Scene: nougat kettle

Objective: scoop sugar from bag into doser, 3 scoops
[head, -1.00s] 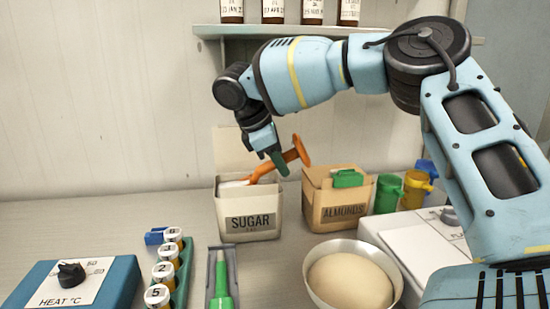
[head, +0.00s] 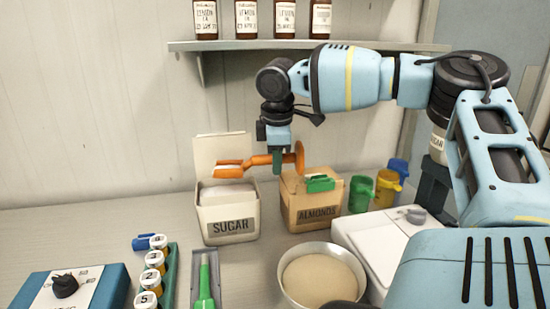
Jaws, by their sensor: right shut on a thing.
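The open sugar bag (head: 228,224), a cream box labelled SUGAR with its back flap up, stands left of centre with white sugar (head: 226,193) inside. My right gripper (head: 279,160) points down and is shut on the handle of the orange scoop (head: 256,160). The scoop lies about level, its head over the bag's opening and clear of the sugar. A pale container labelled SUGAR (head: 437,143), perhaps the doser, stands at the right on a dark stand, partly hidden by my right arm. My left gripper is not in view.
The almonds box (head: 311,211) with a green scoop (head: 320,184) stands right of the sugar bag. Green (head: 361,195) and yellow (head: 388,188) cups stand beyond it. A bowl (head: 321,277) and a white scale (head: 385,243) are in front. A bottle shelf (head: 300,45) hangs above.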

